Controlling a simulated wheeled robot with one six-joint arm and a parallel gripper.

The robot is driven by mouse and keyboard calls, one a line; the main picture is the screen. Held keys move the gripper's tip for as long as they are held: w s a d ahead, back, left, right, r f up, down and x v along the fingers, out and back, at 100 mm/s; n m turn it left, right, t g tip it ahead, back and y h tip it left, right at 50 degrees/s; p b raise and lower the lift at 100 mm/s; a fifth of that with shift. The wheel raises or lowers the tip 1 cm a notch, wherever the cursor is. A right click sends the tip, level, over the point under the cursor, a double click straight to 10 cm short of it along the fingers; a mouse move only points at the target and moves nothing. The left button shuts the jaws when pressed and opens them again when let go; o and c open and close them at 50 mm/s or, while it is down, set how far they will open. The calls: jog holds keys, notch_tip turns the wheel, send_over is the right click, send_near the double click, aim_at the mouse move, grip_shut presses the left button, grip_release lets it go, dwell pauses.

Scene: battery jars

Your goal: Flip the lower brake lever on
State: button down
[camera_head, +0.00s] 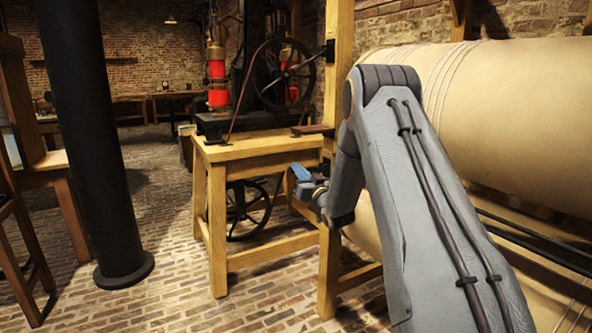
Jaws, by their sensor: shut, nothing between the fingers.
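A short dark bar (312,130) sticks out to the left from the wooden post, just above the table top. It may be the lower brake lever, but I cannot tell for sure, nor whether it is on or off. A second dark fitting (328,50) sits higher on the same post. My gripper (300,172), with blue fingertips, is shut and empty. In the picture it shows below the dark bar, in front of the wooden table's right side, apart from the bar. My own arm hides part of the post and what lies behind it.
A wooden table (250,148) carries a machine with red cylinders (217,75) and a large black wheel (284,75). Another wheel (250,208) is beneath it. A black column (95,140) stands left. Large beige rolls (510,110) fill the right. Brick floor is free front left.

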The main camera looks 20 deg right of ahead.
jog(key=shift+r, duration=0.1)
jog(key=r+p+v, duration=0.2)
jog(key=v, duration=0.9)
jog(key=shift+s+d+r+p, duration=0.2)
jog(key=shift+s+r+p, duration=0.25)
jog(key=shift+r, duration=0.3)
